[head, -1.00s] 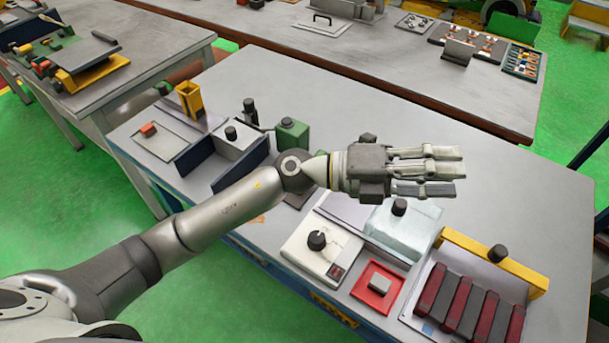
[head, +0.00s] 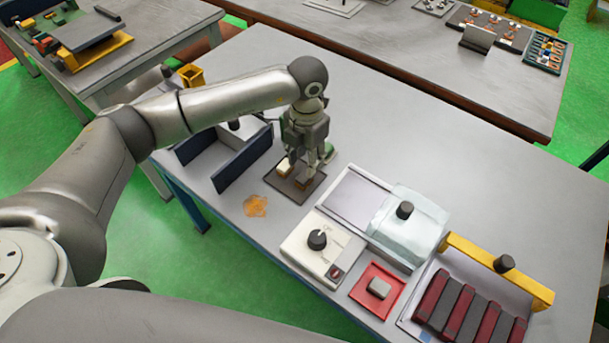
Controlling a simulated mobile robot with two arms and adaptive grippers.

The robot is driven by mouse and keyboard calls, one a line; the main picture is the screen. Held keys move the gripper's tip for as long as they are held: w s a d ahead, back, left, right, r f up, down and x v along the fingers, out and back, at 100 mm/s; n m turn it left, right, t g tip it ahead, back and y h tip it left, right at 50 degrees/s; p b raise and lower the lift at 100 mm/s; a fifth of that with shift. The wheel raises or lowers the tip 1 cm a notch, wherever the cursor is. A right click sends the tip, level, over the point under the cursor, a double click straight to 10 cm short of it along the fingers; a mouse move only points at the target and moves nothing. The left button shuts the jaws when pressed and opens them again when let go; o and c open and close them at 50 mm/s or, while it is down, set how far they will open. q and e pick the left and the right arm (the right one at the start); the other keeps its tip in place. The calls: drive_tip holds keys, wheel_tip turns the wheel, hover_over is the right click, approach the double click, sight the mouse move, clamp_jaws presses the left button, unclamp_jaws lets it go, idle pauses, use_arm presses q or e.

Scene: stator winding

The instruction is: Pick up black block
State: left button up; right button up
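My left gripper (head: 305,165) points down above a flat dark plate (head: 304,196) near the table's front edge. Its fingers look spread apart. Their tips are low over the plate, with small tan and brown parts among them that I cannot make out clearly. I cannot see a black block held between the fingers. Several dark grey and red blocks (head: 459,312) lie side by side in a tray at the lower right, away from this gripper. My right gripper is out of view.
Right of the gripper stand a white control box with a black knob (head: 317,239), a pale clear cover (head: 410,222), a red tray (head: 362,290) and a yellow bar (head: 480,255). Blue panels (head: 243,164) stand to its left. The table's far right surface is clear.

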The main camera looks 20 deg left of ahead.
sight(305, 175)
use_arm(q)
drive_tip(key=shift+f, duration=0.7)
drive_tip(key=shift+f+p, duration=0.35)
drive_tip(key=shift+p, duration=0.1)
drive_tip(key=f+p, duration=0.1)
drive_tip(key=f, duration=0.2)
drive_tip(key=shift+s+a+f+p, duration=0.1)
drive_tip(key=shift+s+f+p, duration=0.15)
drive_tip(key=shift+p, duration=0.15)
drive_tip(key=shift+w+f, duration=0.1)
drive_tip(key=shift+f, duration=0.45)
drive_tip(key=c, duration=0.8)
drive_tip(key=shift+r, duration=0.1)
